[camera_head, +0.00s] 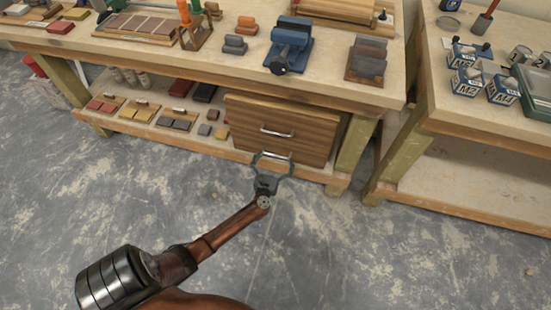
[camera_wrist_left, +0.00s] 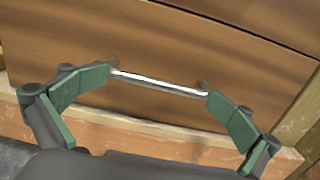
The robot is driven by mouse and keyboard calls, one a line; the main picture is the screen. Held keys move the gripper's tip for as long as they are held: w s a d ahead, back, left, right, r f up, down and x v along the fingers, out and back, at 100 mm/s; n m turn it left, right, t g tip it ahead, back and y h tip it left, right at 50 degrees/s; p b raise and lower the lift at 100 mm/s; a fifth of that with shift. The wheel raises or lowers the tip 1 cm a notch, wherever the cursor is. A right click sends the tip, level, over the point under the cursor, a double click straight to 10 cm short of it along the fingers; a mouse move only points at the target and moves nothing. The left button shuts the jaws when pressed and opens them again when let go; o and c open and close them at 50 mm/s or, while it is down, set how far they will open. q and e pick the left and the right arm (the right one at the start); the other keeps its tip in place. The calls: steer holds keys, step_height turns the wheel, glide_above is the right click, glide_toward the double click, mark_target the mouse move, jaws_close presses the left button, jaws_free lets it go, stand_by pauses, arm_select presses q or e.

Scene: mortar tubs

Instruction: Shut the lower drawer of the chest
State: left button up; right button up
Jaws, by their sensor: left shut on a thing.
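The wooden chest (camera_head: 290,113) stands on the lower shelf of the workbench in the head view. Its upper drawer has a metal handle (camera_head: 277,132). The lower drawer (camera_head: 306,153) has a similar handle; its wooden front also fills much of the left wrist view (camera_wrist_left: 165,105). My left gripper (camera_head: 272,163) is at the lower handle. In the left wrist view its green-padded fingers (camera_wrist_left: 158,97) are at the two ends of the bright bar handle (camera_wrist_left: 160,83), shut on it. I cannot tell how far the lower drawer stands out. My right gripper is not in view.
Trays of coloured blocks (camera_head: 140,109) sit left of the chest on the shelf. The workbench leg (camera_head: 352,150) stands close to its right. A second bench (camera_head: 480,130) is further right. The grey floor (camera_head: 370,255) in front is clear.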

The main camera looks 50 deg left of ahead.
arm_select(q)
steer(key=o, duration=1.2)
steer(key=shift+w+a+r, duration=0.3)
steer(key=shift+r, duration=0.1)
steer(key=shift+o, duration=0.2)
steer(key=shift+s+d+f, duration=0.15)
steer(key=shift+s+d, duration=0.1)
steer(key=v, duration=1.2)
steer(key=shift+f, duration=0.3)
